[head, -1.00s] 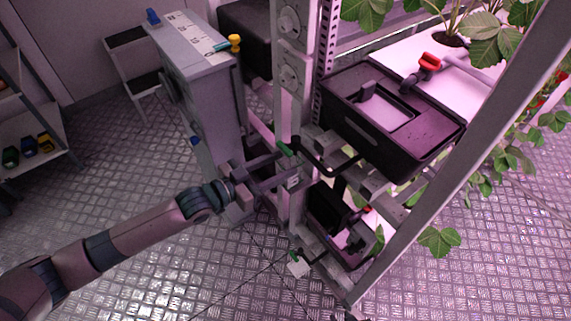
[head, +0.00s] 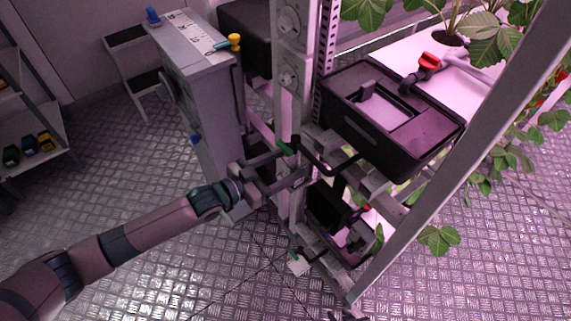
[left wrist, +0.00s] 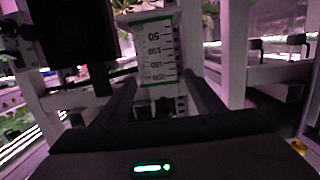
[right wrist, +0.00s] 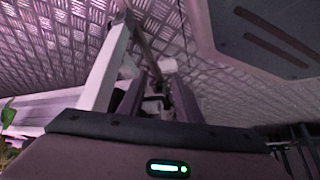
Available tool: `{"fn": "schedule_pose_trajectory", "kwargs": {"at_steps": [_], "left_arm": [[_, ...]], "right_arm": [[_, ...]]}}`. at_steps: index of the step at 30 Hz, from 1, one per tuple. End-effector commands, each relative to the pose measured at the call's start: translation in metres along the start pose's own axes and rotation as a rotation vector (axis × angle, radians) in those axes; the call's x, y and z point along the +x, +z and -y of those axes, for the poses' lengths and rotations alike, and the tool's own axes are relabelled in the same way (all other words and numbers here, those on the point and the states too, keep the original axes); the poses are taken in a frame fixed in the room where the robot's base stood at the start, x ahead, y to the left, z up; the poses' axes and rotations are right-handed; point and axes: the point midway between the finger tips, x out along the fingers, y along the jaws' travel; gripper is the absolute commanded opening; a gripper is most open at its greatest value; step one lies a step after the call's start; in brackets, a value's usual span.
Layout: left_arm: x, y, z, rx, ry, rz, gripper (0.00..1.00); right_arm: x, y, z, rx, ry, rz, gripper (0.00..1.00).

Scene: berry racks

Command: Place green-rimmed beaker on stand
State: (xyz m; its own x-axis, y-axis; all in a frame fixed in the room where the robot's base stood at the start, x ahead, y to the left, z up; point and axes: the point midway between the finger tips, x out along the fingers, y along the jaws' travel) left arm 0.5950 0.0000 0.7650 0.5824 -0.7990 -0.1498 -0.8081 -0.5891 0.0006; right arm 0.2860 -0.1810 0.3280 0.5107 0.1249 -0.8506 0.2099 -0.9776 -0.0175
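The green-rimmed beaker (left wrist: 158,50) shows in the left wrist view as a pale block with dark scale marks and green edging. Its numbers appear upside down. My left gripper (head: 297,165) is at the rack post in the head view, with its two fingers apart. In the left wrist view the beaker lies straight ahead, between or just beyond these fingertips (left wrist: 160,82); contact cannot be made out. In the head view the fingers mostly hide it. My right gripper (right wrist: 158,82) has its fingers apart and empty, above the metal floor. I cannot clearly identify the stand.
A black reservoir (head: 385,118) sits on the rack to the right, with a slanted rack beam (head: 450,165) before it. A second black container (head: 330,212) is lower. A grey cabinet (head: 205,95) stands behind my left arm.

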Motion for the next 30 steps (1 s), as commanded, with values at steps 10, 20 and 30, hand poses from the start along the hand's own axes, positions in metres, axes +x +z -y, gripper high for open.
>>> {"fn": "schedule_pose_trajectory", "kwargs": {"at_steps": [10, 20, 30], "left_arm": [[-0.007, -0.001, 0.0, 0.0, 0.0, 0.001, 0.61], [-0.057, -0.001, 0.0, 0.001, 0.0, 0.002, 0.61], [-0.109, -0.001, 0.0, -0.001, -0.001, 0.001, 0.61]], "right_arm": [[0.0, -0.001, 0.0, -0.001, 0.0, -0.009, 0.31], [0.003, 0.008, -0.003, 0.002, 0.003, 0.03, 0.31], [0.003, 0.011, -0.012, 0.008, 0.014, 0.07, 0.31]]}}
